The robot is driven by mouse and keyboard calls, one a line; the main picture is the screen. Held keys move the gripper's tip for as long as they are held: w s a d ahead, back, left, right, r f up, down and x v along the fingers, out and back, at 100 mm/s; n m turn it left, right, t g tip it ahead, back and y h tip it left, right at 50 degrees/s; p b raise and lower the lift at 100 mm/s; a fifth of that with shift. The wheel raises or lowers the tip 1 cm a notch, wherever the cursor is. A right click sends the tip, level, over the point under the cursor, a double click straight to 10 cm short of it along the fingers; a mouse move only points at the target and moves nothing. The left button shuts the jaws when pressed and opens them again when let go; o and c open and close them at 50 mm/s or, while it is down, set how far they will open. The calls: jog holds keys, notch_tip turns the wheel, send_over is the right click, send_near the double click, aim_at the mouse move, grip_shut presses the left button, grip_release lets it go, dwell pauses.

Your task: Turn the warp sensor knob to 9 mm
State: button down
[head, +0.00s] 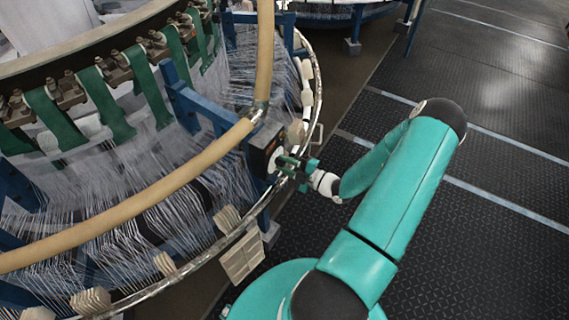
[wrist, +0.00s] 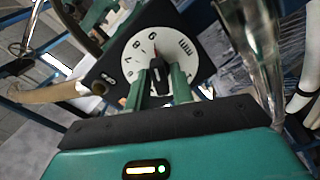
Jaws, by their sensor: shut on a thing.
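The warp sensor knob (wrist: 158,74) is a dark pointer knob at the centre of a round white dial (wrist: 134,60) in the wrist view. My gripper (wrist: 159,86) is shut on the knob, with one green finger on each side. The knob's narrow end, with a reddish mark, points up toward a digit that looks like 9 or 6; I cannot tell which. Other digits run down the dial's left side, and "mm" stands at the upper right. The lower dial is hidden by my fingers. In the head view my gripper (head: 290,166) reaches the dark sensor box (head: 262,145) on the loom's rim.
A small dark switch or label (wrist: 107,78) sits left of the dial. A tan curved rail (head: 130,205) and many warp threads (head: 180,180) lie left of the box. Pale blocks (head: 242,257) hang below the rim. The dark floor (head: 500,130) at right is clear.

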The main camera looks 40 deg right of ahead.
jog(key=c, duration=1.4)
grip_release()
jog(key=v, duration=0.7)
